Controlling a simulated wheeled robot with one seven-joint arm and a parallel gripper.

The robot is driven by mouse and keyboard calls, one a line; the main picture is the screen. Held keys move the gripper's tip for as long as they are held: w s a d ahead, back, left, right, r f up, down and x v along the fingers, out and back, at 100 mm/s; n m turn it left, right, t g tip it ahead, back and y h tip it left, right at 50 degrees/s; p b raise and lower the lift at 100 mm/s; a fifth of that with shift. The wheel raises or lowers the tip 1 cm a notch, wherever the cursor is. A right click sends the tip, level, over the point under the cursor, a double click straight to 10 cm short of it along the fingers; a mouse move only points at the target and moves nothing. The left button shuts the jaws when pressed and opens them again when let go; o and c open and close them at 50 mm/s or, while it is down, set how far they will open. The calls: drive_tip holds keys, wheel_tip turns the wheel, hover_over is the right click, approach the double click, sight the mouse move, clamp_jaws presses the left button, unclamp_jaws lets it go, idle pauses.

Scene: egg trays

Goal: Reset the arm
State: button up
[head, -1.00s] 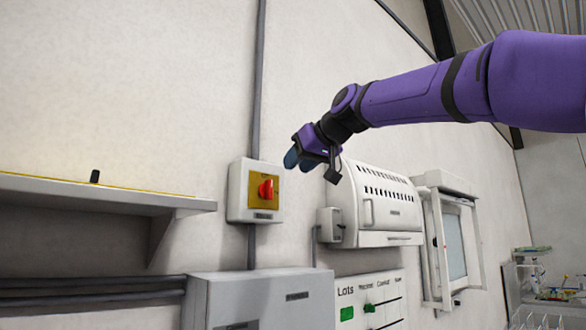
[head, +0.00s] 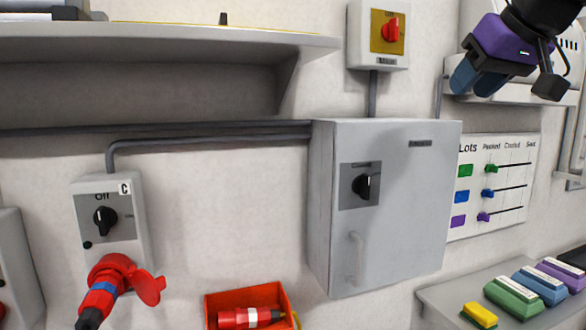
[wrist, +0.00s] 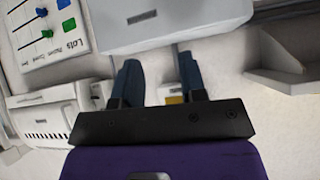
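My gripper (head: 470,82) hangs at the top right of the head view, purple and black with dark blue fingers pointing down-left. Most of my arm is out of frame.
A grey cabinet (head: 400,235) with a black knob stands below the gripper. A lots board (head: 495,185) hangs to its right. A shelf (head: 150,40) juts out at upper left. A red plug (head: 110,275), a red bin (head: 290,297) and coloured boxes (head: 515,297) are lower.

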drive_tip(key=s+d+f+m+g+h, duration=0.1)
drive_tip(key=s+f+g, duration=0.1)
drive_tip(key=s+f, duration=0.6)
drive_tip(key=s+d+f+g+h, duration=0.1)
drive_tip(key=s+f+g, duration=0.1)
drive_tip(key=s+f, duration=0.6)
wheel_tip(320, 180, down, 7)
drive_tip(key=shift+s+d+f+m, duration=0.15)
drive_tip(key=shift+s+m, duration=0.15)
drive_tip(key=shift+m, duration=0.1)
